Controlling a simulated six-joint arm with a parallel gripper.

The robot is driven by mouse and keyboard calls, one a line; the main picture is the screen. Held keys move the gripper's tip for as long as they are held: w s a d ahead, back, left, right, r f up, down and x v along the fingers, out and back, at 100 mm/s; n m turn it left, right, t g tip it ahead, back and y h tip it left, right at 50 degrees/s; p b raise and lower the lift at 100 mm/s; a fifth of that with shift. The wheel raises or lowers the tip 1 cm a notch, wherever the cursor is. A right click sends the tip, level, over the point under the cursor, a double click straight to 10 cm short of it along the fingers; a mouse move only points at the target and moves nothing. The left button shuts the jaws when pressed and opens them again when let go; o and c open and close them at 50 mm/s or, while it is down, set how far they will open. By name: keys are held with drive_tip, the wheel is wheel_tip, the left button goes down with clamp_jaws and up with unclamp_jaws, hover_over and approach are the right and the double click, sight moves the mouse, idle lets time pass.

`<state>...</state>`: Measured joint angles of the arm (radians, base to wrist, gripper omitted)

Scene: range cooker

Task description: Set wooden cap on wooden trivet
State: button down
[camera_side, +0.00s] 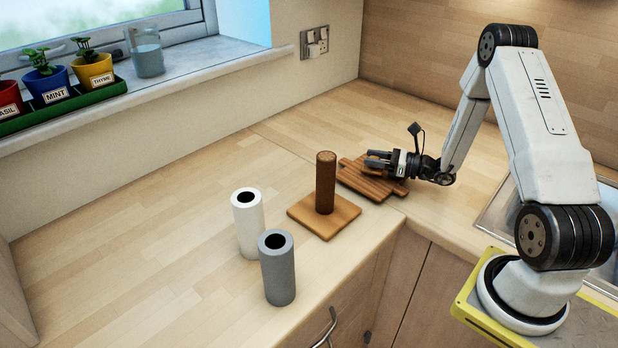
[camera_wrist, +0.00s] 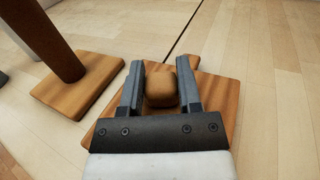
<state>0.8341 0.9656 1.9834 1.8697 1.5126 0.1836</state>
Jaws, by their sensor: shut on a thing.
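The wooden cap (camera_wrist: 161,90), a small brown block with rounded edges, is between the two fingers of my gripper (camera_wrist: 160,72) in the wrist view. My gripper is shut on it. In the side view my gripper (camera_side: 373,159) is low over a flat brown wooden board (camera_side: 370,183), which looks like the wooden trivet. The board also shows beneath the fingers in the wrist view (camera_wrist: 222,92). The cap cannot be made out clearly in the side view. I cannot tell whether the cap touches the board.
A dark brown post (camera_side: 325,182) stands upright on a square wooden base (camera_side: 340,222), just left of the board. A white tube (camera_side: 248,225) and a grey tube (camera_side: 278,268) stand farther left. The counter's left side is clear. Potted herbs (camera_side: 92,68) stand on the sill.

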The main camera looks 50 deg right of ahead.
drive_tip(key=shift+f, duration=0.1)
drive_tip(key=shift+c, duration=0.7)
unclamp_jaws()
drive_tip(key=shift+v, duration=3.8)
